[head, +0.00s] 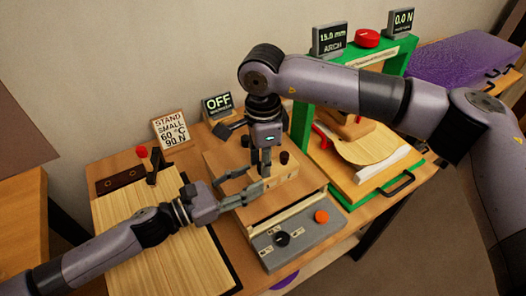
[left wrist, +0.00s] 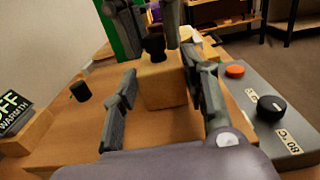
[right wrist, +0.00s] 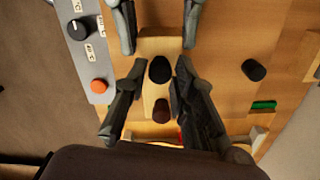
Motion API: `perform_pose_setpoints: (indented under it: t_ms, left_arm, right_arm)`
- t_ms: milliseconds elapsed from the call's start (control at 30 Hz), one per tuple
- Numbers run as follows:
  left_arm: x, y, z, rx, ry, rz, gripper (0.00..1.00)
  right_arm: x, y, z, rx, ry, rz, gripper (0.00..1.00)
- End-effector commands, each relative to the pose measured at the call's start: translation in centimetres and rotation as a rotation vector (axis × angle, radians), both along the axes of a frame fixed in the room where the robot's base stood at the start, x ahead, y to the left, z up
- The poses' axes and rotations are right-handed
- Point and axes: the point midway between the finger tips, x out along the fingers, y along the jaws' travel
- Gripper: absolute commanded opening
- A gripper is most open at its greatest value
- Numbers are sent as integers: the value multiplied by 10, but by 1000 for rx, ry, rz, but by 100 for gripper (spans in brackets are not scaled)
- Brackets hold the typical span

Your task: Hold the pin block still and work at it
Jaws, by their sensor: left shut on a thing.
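The pin block (head: 286,175), a small pale wooden block, sits on the wooden bench unit. My left gripper (head: 240,187) reaches in from the left and is shut on the block's near end; its fingers flank the block (left wrist: 163,88) in the left wrist view. A black pin (right wrist: 160,70) and a dark reddish-brown pin (right wrist: 160,110) stand on the block. The brown pin (head: 284,157) also shows in the head view. My right gripper (right wrist: 160,64) points down from above, open, its fingertips either side of the black pin with small visible gaps.
A loose-looking black peg (right wrist: 254,70) stands on the wood beside the block. A grey control panel (head: 290,245) with a black knob and orange button lies in front. A display reading OFF (head: 217,104) stands behind. A green press frame (head: 302,120) stands right.

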Motion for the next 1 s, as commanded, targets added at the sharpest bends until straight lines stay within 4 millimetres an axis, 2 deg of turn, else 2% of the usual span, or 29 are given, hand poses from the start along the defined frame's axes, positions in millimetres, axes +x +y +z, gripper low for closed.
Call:
perform_pose_setpoints:
  t_ms: [233, 600, 700, 733, 1000]
  left_arm:
    - [0, 0, 0, 0, 0, 0, 11]
    - [0, 0, 0, 0, 0, 0, 11]
    - [0, 0, 0, 0, 0, 0, 11]
    - [0, 0, 0, 0, 0, 0, 11]
    - [0, 0, 0, 0, 0, 0, 11]
  right_arm:
    - [0, 0, -1, 0, 0, 0, 24]
    - [0, 0, 0, 0, 0, -1, 0]
    - [0, 0, 0, 0, 0, -1, 0]
    - [0, 0, 0, 0, 0, -1, 16]
    - [0, 0, 0, 0, 0, -1, 0]
